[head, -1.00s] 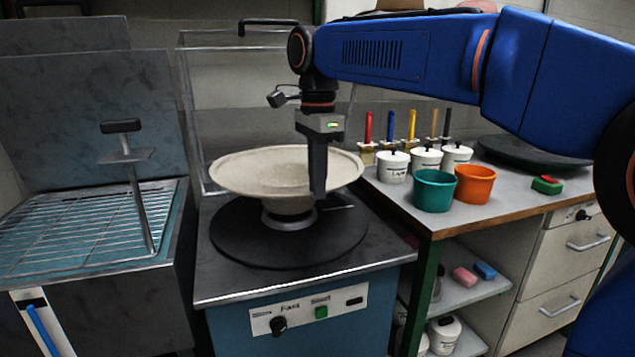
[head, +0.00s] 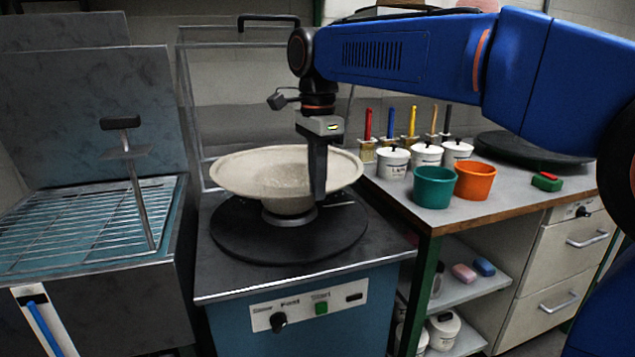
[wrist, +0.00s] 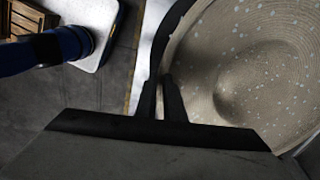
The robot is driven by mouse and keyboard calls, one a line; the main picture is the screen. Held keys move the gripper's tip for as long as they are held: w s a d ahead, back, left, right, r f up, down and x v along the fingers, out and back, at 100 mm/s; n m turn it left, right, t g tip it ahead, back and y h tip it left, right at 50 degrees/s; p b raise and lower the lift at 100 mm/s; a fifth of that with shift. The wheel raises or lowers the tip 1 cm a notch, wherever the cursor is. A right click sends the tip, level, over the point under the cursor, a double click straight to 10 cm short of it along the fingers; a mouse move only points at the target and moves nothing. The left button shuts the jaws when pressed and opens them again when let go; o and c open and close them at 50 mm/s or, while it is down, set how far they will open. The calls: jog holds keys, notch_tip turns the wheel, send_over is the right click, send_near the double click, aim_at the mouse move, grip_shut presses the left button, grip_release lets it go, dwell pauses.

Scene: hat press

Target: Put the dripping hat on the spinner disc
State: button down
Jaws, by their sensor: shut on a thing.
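The pale beige hat (head: 270,172) is crown down and brim up, over the middle of the black spinner disc (head: 235,240). Its crown is at the pale ring (head: 290,222) at the disc's centre; I cannot tell whether it touches fully. My gripper (head: 319,190) points down and is shut on the right part of the brim. In the wrist view the fingers (wrist: 172,98) pinch the edge of the hat (wrist: 250,65), whose inner side shows pale wet-looking spots. The far fingertip is partly hidden by the hat.
A clear guard with a black handle (head: 268,19) stands open behind the disc. A wire-racked tank (head: 80,225) with an upright metal tool is at left. At right, a bench (head: 400,205) holds a green cup (head: 433,188), an orange cup (head: 475,182), white pots and brushes.

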jog(key=c, duration=1.8)
grip_release()
notch_tip(320, 180, up, 17)
jog(key=s+d+f+n+t, duration=0.1)
jog(key=s+d+f+n, duration=0.35)
jog(key=d+f, duration=0.4)
jog(key=s+d+f+n+t, duration=0.1)
jog(key=s+d+f+n, duration=0.2)
jog(key=s+d+f, duration=0.35)
jog(key=s+d+f+n+t, duration=0.1)
jog(key=s+d+f+n, duration=0.1)
jog(key=f, duration=0.6)
jog(key=s+d+f+n+t, duration=0.1)
jog(key=s+d+f+n, duration=0.1)
jog(key=s+d+f, duration=0.3)
jog(key=s+d+f+n, duration=0.2)
jog(key=s+d+f, duration=0.2)
jog(key=f, duration=0.7)
jog(key=shift+s+t, duration=0.4)
jog(key=shift+s, duration=0.45)
